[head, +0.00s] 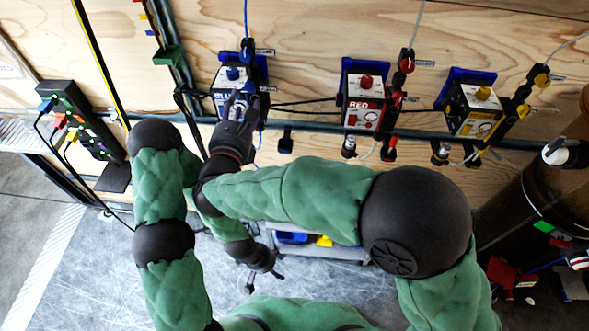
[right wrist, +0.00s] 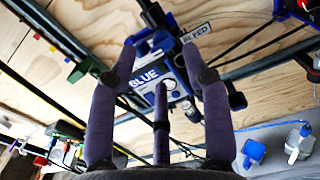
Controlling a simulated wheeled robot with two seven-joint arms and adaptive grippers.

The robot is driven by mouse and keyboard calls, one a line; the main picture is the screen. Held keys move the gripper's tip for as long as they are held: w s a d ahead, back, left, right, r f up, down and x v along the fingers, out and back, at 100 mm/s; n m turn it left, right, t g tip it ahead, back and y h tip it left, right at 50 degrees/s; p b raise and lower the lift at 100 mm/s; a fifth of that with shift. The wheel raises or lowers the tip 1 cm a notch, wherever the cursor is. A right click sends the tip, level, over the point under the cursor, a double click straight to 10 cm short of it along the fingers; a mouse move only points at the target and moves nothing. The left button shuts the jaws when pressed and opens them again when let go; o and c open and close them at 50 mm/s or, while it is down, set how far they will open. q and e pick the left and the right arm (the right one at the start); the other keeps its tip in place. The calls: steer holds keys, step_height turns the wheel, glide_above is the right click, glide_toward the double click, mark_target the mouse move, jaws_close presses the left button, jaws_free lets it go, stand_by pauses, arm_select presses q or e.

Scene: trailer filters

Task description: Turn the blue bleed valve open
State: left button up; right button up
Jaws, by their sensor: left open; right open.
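The blue filter unit (head: 228,80) hangs on the wooden wall, with a blue knob on its top. The blue bleed valve (head: 248,46) is at its upper right, beside a small label. In the right wrist view the valve (right wrist: 171,19) is near the top, next to the BLEED label (right wrist: 196,33). My right gripper (head: 236,100) is open in front of the blue unit's lower part, below the valve. Its three fingers (right wrist: 160,65) spread around the unit's BLUE face in the wrist view; contact cannot be told. My left gripper (head: 266,264) is open, low over the floor area.
A red unit (head: 367,100) and a yellow unit (head: 473,108) hang to the right, each with its own valve. A dark pipe runs along the wall below. A black panel with coloured plugs (head: 75,120) stands at left. A cart with bins (head: 330,252) is below.

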steer(key=s+b, duration=0.2)
steer(key=s, duration=0.3)
steer(key=w+d+f+n+g, duration=0.2)
steer(key=f+n, duration=0.3)
steer(key=f, duration=0.4)
steer(key=w+d+f+n+g+y+b, duration=0.1)
steer(key=w+d+f+n, duration=0.3)
steer(key=f, duration=0.5)
steer(key=w+d+f+n+g, duration=0.2)
steer(key=w+d+f+n, duration=0.1)
steer(key=d+f+n, duration=0.2)
steer(key=shift+w+d+f+n+g+y+b, duration=0.35)
steer(key=shift+f+n, duration=0.95)
steer(key=shift+f, duration=1.05)
steer(key=shift+s+a, duration=0.1)
